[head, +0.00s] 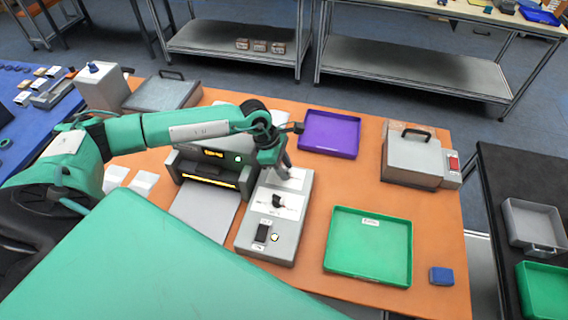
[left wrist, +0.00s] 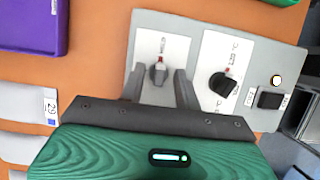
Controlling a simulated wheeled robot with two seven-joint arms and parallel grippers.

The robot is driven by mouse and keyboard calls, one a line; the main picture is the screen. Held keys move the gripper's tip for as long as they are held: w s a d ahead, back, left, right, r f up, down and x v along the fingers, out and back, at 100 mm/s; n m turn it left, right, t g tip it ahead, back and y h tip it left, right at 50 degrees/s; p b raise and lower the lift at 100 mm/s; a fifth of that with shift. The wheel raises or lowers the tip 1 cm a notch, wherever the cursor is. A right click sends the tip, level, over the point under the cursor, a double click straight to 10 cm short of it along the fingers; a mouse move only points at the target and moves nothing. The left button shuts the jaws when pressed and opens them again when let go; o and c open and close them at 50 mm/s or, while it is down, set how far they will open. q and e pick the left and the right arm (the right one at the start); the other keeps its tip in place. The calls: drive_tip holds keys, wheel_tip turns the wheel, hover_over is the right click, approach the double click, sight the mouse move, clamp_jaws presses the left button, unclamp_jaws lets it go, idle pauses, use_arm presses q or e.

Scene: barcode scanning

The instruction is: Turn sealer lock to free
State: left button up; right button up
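A light grey control box (head: 285,248) stands on the orange table, right of a dark grey machine with a lit orange display (head: 213,154). The left wrist view shows a small grey knob (left wrist: 158,73) with a red mark on a white plate, and a larger black knob (left wrist: 222,84) on a second plate. The black knob also shows in the head view (head: 277,199). My left gripper (left wrist: 160,82) is over the box's far end, its fingers apart on either side of the small knob. I cannot tell whether they touch it. My right gripper is not in view.
A black switch (left wrist: 271,98) and a lit round lamp (left wrist: 276,80) are at the box's other end. A purple tray (head: 330,133) and green tray (head: 367,247) lie to its right. A grey case (head: 411,163) stands at the table's far right.

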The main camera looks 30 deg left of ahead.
use_arm(q)
clamp_jaws()
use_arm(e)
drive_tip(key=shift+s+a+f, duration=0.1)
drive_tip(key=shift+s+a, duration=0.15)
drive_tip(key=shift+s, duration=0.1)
